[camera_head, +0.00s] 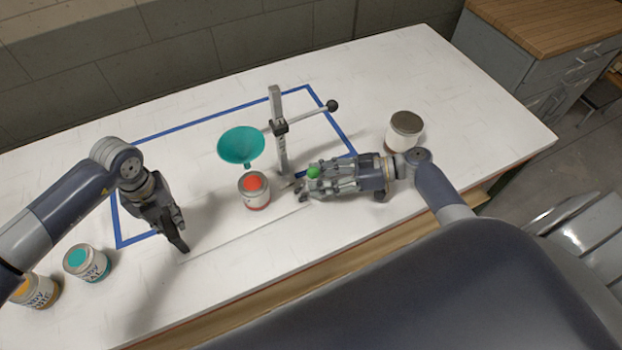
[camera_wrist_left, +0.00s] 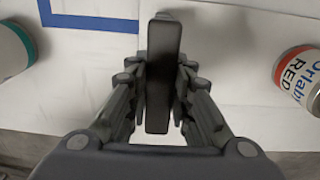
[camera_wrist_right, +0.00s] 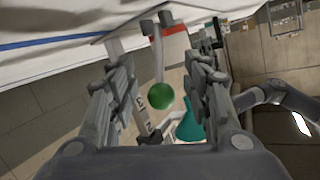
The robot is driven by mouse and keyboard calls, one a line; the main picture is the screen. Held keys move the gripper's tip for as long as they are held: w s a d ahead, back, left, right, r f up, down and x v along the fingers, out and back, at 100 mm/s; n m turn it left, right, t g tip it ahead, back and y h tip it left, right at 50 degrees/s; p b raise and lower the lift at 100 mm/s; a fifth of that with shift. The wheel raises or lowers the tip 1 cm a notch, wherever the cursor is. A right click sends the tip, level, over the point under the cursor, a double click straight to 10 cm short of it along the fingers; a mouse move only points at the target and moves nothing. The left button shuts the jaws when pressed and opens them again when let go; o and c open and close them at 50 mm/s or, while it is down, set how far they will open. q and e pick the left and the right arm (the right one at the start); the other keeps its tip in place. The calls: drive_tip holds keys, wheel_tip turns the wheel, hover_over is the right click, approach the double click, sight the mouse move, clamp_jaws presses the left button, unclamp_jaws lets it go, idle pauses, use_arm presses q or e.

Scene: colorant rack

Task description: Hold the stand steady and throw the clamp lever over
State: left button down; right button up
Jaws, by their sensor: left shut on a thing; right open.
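The stand (camera_head: 281,140) is a grey upright post with a cross rod ending in a black ball, and a teal funnel (camera_head: 241,145) on its left. The clamp lever's green knob (camera_head: 313,172) is low, right of the post. My right gripper (camera_head: 303,184) is open around it; in the right wrist view the knob (camera_wrist_right: 160,96) lies between the spread fingers, seemingly untouched. My left gripper (camera_head: 174,228) is shut on a dark flat bar (camera_wrist_left: 163,70), left of the post. Whether the bar joins the stand cannot be told. The lever's pivot is hidden.
A red-topped can (camera_head: 255,190) stands under the funnel, between my grippers. A brown-lidded can (camera_head: 404,130) stands behind my right gripper. A teal-topped can (camera_head: 87,262) and a yellow can (camera_head: 36,291) stand at front left. Blue tape (camera_head: 200,122) outlines the work area.

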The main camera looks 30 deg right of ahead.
drive_tip(key=v, duration=0.9)
drive_tip(key=shift+d, duration=0.1)
drive_tip(key=shift+c, duration=0.2)
